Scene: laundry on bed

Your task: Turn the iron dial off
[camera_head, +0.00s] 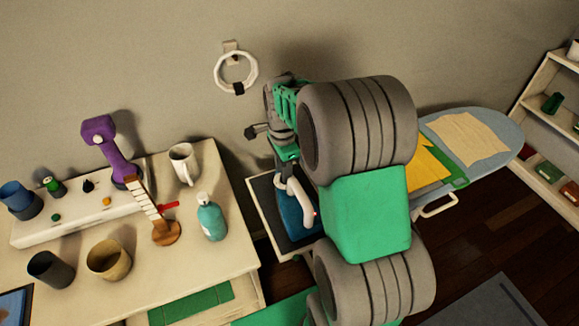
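The iron (290,212) has a blue body and a white handle, with a small red light on it. It rests on a dark rest with a pale rim, just right of the wooden table. My arm covers its right side. I cannot make out the dial. My gripper (281,168) is pointed down just above the iron's far end, partly hidden by my wrist. Its fingers are too small and dark to show whether they are open or touching the iron.
The ironing board (505,135) with yellow and cream cloths stands behind my arm on the right. The table (140,265) holds a teal bottle (211,222), a white mug (184,162), a purple object (110,150) and cups. A shelf (540,82) stands far right.

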